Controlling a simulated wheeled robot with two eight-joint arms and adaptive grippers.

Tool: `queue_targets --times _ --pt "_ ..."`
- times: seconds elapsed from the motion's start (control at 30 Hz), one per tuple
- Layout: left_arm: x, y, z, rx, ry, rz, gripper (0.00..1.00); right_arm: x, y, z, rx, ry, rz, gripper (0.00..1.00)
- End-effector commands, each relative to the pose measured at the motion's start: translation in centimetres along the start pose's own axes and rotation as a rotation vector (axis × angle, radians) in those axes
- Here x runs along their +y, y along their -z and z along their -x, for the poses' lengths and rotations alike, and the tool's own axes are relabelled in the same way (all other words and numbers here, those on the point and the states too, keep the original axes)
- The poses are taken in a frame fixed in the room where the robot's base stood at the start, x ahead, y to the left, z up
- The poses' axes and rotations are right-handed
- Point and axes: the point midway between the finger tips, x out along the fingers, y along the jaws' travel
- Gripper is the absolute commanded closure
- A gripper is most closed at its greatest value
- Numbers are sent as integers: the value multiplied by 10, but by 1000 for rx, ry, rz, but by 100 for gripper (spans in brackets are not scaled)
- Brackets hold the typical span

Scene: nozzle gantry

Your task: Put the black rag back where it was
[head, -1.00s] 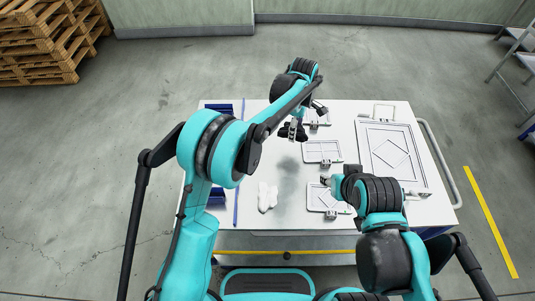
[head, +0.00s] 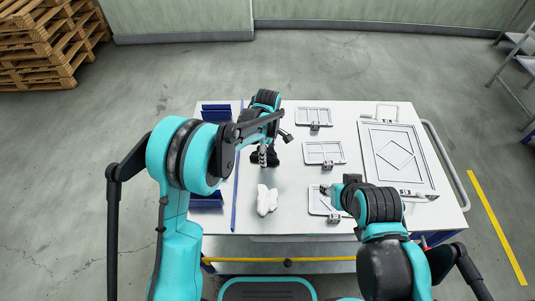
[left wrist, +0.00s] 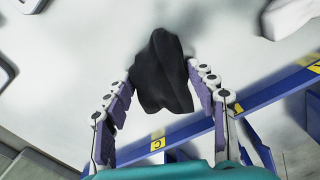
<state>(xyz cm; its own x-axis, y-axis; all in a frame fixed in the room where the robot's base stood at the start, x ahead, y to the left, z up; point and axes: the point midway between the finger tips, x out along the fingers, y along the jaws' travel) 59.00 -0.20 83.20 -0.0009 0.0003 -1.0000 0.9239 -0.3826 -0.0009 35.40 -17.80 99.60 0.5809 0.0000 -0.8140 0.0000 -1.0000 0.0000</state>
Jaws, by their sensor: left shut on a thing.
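The black rag (head: 263,159) hangs bunched from my left gripper (head: 266,143), over the left part of the white table and just right of the blue strip. In the left wrist view the rag (left wrist: 160,75) is between the two purple-padded fingers of the left gripper (left wrist: 160,88), which is shut on it. The rag is low over the table; I cannot tell whether it touches. My right gripper (head: 325,189) is over the near small frame plate; its fingers are too small to read.
A white cloth (head: 267,201) lies nearer than the rag. Blue bins (head: 206,202) stand beyond the blue strip (head: 236,190) at the left. Small frame plates (head: 324,153) and a large diamond plate (head: 372,162) cover the right. A yellow-marked blue rail (left wrist: 275,93) crosses the wrist view.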

Motion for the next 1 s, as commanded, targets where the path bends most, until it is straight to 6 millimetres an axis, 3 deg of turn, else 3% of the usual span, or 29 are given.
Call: queue_targets --times 0.27,0.3,0.37,0.77,1.0 --pt "0 0 -3 0 0 0 70 0 -1 -2 0 0 0 60" --pt "0 0 -2 0 0 0 35 0 -1 -2 0 0 0 60" --pt "0 0 -2 0 0 0 23 0 -1 -1 0 0 0 60" --pt "0 0 5 0 0 0 23 0 2 3 0 0 0 60" --pt "0 0 53 0 0 0 23 0 12 16 0 0 0 60"
